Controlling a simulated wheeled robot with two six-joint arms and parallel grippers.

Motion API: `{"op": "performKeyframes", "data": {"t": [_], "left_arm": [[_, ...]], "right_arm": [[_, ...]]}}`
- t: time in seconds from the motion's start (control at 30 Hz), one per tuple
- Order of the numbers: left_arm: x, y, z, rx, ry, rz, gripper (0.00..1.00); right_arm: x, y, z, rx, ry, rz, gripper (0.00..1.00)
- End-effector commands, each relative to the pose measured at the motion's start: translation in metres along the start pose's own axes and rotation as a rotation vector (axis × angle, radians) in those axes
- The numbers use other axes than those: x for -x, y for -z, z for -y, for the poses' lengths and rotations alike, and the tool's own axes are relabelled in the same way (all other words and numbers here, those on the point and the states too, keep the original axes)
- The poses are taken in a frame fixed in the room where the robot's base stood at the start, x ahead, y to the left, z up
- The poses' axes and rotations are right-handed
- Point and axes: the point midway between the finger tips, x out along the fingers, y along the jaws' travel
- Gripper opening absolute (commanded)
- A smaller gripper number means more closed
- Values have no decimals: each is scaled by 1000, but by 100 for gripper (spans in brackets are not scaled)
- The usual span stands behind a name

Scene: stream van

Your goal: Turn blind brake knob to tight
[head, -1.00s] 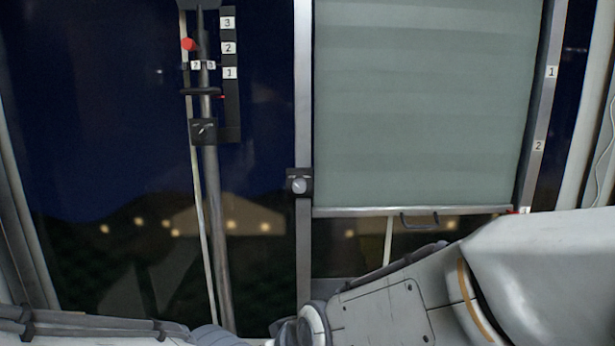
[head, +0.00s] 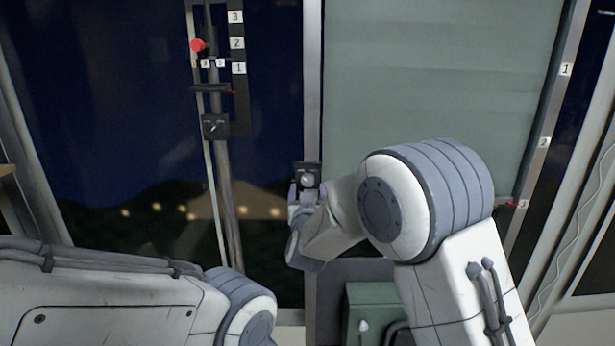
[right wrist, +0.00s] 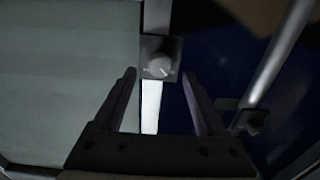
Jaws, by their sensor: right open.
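The blind brake knob (head: 307,180) is a small light grey dial on a black plate (head: 308,168), fixed to the vertical metal post beside the pale green blind (head: 430,90). My right gripper (head: 307,190) is at the knob, its fingers open at the two sides of the plate's lower part. In the right wrist view the knob (right wrist: 159,65) sits ahead, centred between the open fingertips (right wrist: 160,75), and no finger visibly touches it. The pointer mark is too small to read. My left arm shows at the lower left; its gripper is out of view.
A second black knob box (head: 214,126) hangs on a pole at the left, with a red ball (head: 197,45) and a numbered scale (head: 238,75) above it. A green box (head: 368,305) stands below the blind. Numbered tags line the blind's right rail (head: 550,120).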

Motion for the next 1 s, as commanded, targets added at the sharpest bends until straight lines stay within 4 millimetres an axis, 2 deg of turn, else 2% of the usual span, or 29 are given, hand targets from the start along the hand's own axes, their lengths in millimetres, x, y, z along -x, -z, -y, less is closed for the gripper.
{"op": "performKeyframes", "data": {"t": [0.03,0.1,0.3,0.63,0.67,0.7,0.83,1.0], "left_arm": [[9,0,-1,-1,0,0,50],[14,1,-1,-2,0,0,50],[22,1,-2,-4,0,0,50],[22,1,-2,-4,0,0,50],[22,1,-2,-5,0,0,50],[22,1,-2,-4,0,0,50],[22,1,-2,-4,0,0,50],[21,1,-2,-4,0,0,50]], "right_arm": [[-10,4,-1,1,-1,0,74],[-21,3,0,1,-1,1,74],[-41,2,0,1,1,0,74],[-44,0,0,0,2,0,74],[-44,0,0,0,2,0,66],[-44,0,0,0,2,0,51],[-44,0,0,0,2,0,1],[-44,0,1,-3,3,0,0]]}}
